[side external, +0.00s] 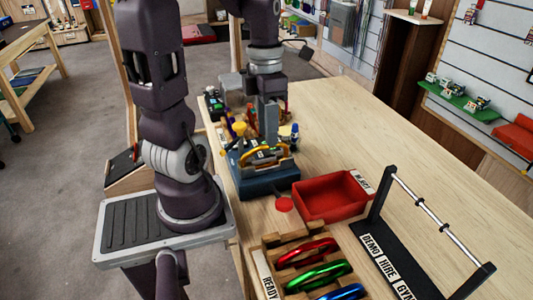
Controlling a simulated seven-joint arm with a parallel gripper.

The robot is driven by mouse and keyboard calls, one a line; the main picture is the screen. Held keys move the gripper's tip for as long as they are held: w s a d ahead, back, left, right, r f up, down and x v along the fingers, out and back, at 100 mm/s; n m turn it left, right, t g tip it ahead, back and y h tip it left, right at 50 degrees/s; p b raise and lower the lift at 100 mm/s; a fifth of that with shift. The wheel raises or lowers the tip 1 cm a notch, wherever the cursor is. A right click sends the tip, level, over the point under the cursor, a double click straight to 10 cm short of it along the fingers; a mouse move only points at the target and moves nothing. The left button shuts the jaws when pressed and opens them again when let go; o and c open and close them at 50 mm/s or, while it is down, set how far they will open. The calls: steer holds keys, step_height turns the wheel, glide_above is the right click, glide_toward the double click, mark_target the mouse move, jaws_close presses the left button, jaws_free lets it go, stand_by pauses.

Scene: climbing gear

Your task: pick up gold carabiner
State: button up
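The gold carabiner (254,157) shows as a yellow-gold arc on top of a dark blue box-like holder (270,183) on the wooden table. My gripper (268,143) points straight down over the holder, its lower end right at the carabiner. The view is too small to tell whether the fingers touch the carabiner, or whether they are open or shut.
A wooden rack (276,243) holds red, green and blue carabiners. A black stand with a metal bar (421,204) is at right. Small items crowd behind the holder.

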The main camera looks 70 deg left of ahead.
steer(key=f, duration=0.4)
steer(key=shift+s+d+f, duration=0.15)
steer(key=shift+s+f, duration=0.05)
steer(key=shift+f, duration=0.1)
steer(key=shift+c, duration=0.5)
jaws_close()
stand_by(0.6)
